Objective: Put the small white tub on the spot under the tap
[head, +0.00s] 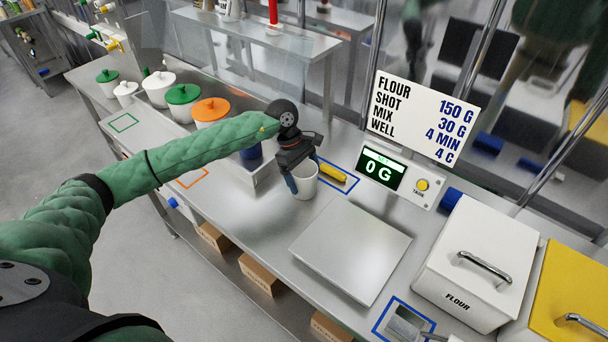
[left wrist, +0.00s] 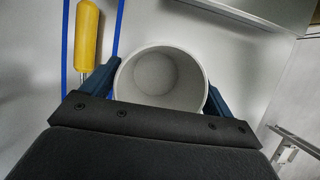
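The small white tub (head: 306,184) is upright and empty, left of the steel scale plate and near the yellow-handled tool. My left gripper (head: 304,180) points down with its blue fingers on either side of the tub, against its walls. In the left wrist view the tub (left wrist: 160,82) sits between both fingers, its open mouth facing the camera. I cannot tell whether its base touches the counter. Yellow-handled taps (head: 115,45) show at the far left back; I cannot make out a marked spot beneath them. My right gripper is not in view.
The scale plate (head: 350,243) is bare and its display (head: 381,168) reads 0 G. A yellow-handled tool (head: 334,172) lies in a blue outline behind the tub. Lidded tubs (head: 210,110) stand left, beyond my arm. A flour bin (head: 475,262) stands right. Empty green (head: 112,124) and orange outlines mark the counter.

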